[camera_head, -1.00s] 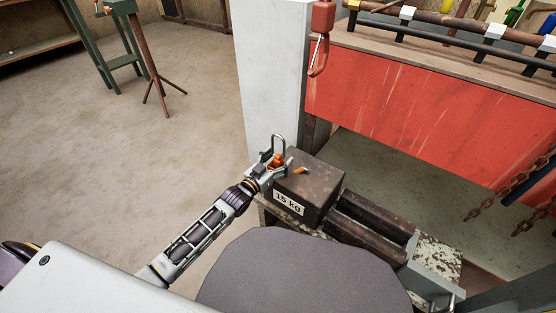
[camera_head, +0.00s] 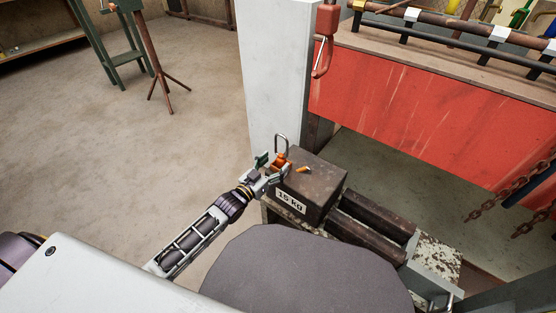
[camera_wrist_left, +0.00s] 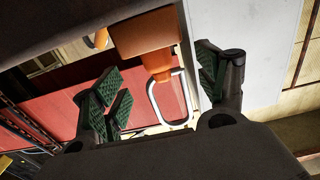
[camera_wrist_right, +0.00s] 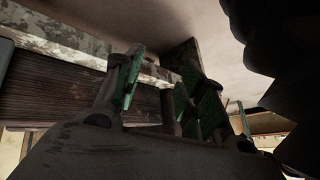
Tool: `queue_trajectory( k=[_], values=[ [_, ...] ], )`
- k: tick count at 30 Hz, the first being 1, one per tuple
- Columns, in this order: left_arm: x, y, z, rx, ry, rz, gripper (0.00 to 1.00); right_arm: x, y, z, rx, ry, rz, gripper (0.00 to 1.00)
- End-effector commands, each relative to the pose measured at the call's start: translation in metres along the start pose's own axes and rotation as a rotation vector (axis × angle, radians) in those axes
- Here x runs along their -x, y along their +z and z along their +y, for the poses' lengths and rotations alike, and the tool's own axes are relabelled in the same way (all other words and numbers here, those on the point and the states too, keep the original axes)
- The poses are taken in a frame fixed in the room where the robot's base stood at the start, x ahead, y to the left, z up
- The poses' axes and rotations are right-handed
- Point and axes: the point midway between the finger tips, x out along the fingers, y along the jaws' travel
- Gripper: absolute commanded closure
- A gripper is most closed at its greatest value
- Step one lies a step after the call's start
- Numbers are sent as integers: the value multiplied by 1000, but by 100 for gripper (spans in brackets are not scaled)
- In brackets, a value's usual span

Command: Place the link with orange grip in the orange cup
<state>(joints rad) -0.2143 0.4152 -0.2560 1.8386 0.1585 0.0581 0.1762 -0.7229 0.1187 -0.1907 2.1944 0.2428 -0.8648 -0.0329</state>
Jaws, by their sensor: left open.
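The link with orange grip (camera_head: 282,143) stands upright at the left edge of the dark 15 kg block, its metal loop upward. In the left wrist view the link's metal loop (camera_wrist_left: 171,100) hangs below a narrow orange neck. That neck meets a wider orange body, which looks like the orange cup (camera_wrist_left: 143,33); how deep the link sits is hidden. My left gripper (camera_head: 273,167) is open, its green-padded fingers on either side of the link, apart from the loop. My right gripper (camera_wrist_right: 160,90) shows only in its wrist view, open and apparently empty.
The 15 kg block (camera_head: 315,188) has a small orange piece (camera_head: 304,170) on top. A white pillar (camera_head: 275,75) rises behind it. A red hook (camera_head: 325,50) hangs near the red panel (camera_head: 420,120). Open floor lies left.

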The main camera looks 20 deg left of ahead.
Motion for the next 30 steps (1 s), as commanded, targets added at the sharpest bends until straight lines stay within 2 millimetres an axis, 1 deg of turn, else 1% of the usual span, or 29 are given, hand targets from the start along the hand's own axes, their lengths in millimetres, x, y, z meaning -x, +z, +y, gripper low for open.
queue_trajectory(
  k=[1,11,16,21,25,30],
  values=[
    [5,-1,0,0,0,-1,27,3,-1,-1,-1,1,-3,60],
    [34,-1,0,0,0,0,27,15,-5,-3,7,14,-39,60],
    [49,-1,0,0,0,-2,27,26,-18,-5,20,19,-43,60],
    [64,-1,0,1,0,-1,27,34,-24,-5,34,29,-62,60],
    [72,-1,0,0,0,0,27,40,-26,-4,45,36,-74,60],
    [78,-1,0,0,0,0,27,42,-28,-3,55,41,-86,60]
  ],
)
